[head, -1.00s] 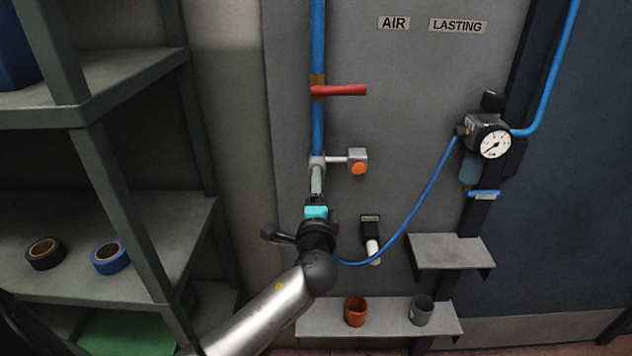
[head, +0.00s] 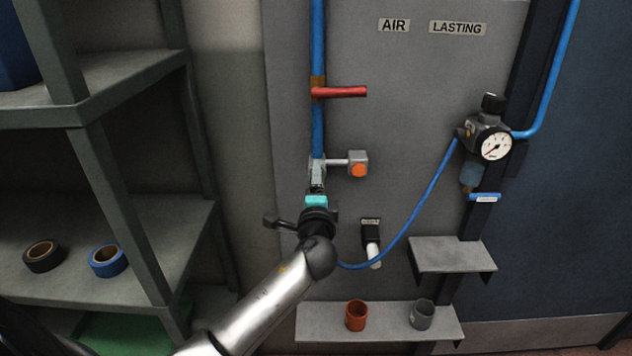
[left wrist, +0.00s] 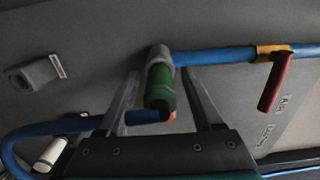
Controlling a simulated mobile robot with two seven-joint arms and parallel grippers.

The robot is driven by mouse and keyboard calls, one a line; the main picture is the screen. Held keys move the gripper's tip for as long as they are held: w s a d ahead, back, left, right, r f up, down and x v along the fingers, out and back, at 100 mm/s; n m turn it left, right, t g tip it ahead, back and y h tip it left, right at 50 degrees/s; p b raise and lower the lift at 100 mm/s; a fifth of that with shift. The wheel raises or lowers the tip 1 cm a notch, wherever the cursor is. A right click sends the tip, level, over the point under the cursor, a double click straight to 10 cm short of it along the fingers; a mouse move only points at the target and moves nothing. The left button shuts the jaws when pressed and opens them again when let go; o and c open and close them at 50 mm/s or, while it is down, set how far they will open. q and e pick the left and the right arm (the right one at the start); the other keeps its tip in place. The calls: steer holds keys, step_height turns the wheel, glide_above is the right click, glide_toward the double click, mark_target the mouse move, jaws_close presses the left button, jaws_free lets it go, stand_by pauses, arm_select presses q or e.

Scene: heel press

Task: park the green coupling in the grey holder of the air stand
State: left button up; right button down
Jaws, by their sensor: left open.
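The green coupling (left wrist: 160,92) shows in the left wrist view, on the grey outlet (left wrist: 159,56) at the end of the blue pipe. My left gripper (head: 317,187) is at this outlet in the head view. Its fingers are open, one on each side of the coupling with visible gaps. The coupling is hidden in the head view. A blue hose (left wrist: 140,118) shows near the coupling's lower end. The grey holder (left wrist: 36,75), with a small label, is on the panel at the left of the wrist view and appears empty. My right gripper is not in view.
A red valve lever (head: 342,92) and an orange button (head: 358,170) lie above and right of my gripper. A white coupling (head: 373,254) hangs in a black holder (head: 370,226). Orange (head: 356,315) and grey (head: 421,314) cups stand below. Shelving (head: 105,170) is at left.

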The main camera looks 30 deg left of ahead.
arm_select(q)
steer(key=shift+c, duration=0.4)
jaws_close()
stand_by(0.6)
stand_by(0.9)
steer(key=shift+s+d, duration=0.1)
steer(key=shift+p+v, duration=0.7)
steer(key=shift+v, duration=2.15)
steer(key=shift+s+d, duration=0.1)
steer(key=shift+s, duration=0.15)
